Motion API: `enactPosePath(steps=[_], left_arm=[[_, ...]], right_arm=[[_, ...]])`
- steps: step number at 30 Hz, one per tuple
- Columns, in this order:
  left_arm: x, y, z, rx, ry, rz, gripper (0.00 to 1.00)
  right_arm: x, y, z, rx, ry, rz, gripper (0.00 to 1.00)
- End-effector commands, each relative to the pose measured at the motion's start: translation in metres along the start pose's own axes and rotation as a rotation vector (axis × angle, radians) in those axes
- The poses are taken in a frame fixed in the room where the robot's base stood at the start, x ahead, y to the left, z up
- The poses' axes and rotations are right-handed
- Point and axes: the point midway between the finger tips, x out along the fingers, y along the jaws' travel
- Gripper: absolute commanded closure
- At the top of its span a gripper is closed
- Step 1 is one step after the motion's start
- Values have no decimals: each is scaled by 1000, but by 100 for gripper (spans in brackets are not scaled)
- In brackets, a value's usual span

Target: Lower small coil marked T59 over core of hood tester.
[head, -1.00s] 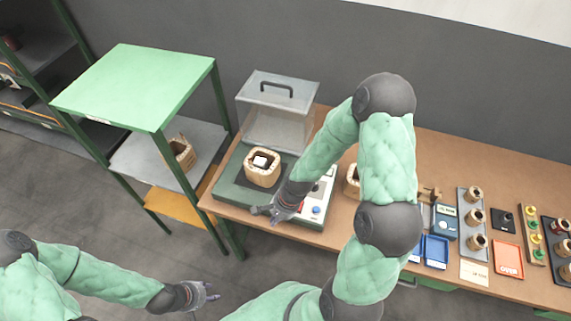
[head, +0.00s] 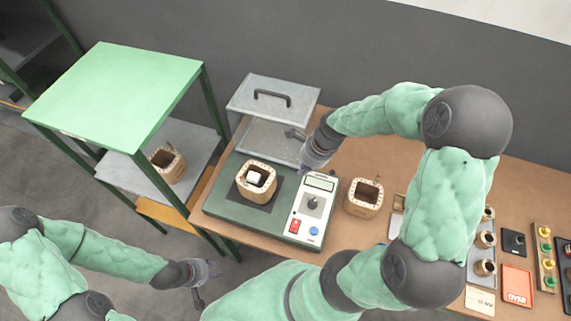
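The hood tester (head: 225,211) stands on the bench, its clear hood (head: 268,103) raised at the back. A beige square coil (head: 256,181) sits around the tester's pale core (head: 257,177). A similar coil (head: 364,198) stands on the bench right of the tester. Smaller coils (head: 485,240) stand on a grey tray at the right, partly hidden by my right arm. I cannot read T59 on any coil. My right gripper (head: 299,150) is open and empty, near the hood's right front side. My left gripper (head: 208,281) is open and empty, in front of the bench.
A green-topped rack (head: 120,90) stands left of the bench, with another coil (head: 168,165) on its grey shelf. The tester's control panel (head: 313,210) is on its right side. A red tray (head: 517,285) and terminal blocks lie at the far right.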

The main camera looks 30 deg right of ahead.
Motion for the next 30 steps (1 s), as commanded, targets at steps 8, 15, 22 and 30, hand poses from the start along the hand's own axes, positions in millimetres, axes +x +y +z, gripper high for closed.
enactPosePath(steps=[8, 15, 22, 30], left_arm=[[4, -2, 1, -2, -2, 0, 60], [13, -5, 0, -2, -2, 0, 60], [22, -8, 0, -2, -2, 0, 60], [23, -8, 0, -1, -2, 0, 60]], right_arm=[[16, 0, -1, 13, 1, 1, 100], [60, 0, -1, 11, 1, 2, 100], [102, 0, -1, 12, 1, 2, 100], [108, -1, 31, 7, 0, -1, 100]])
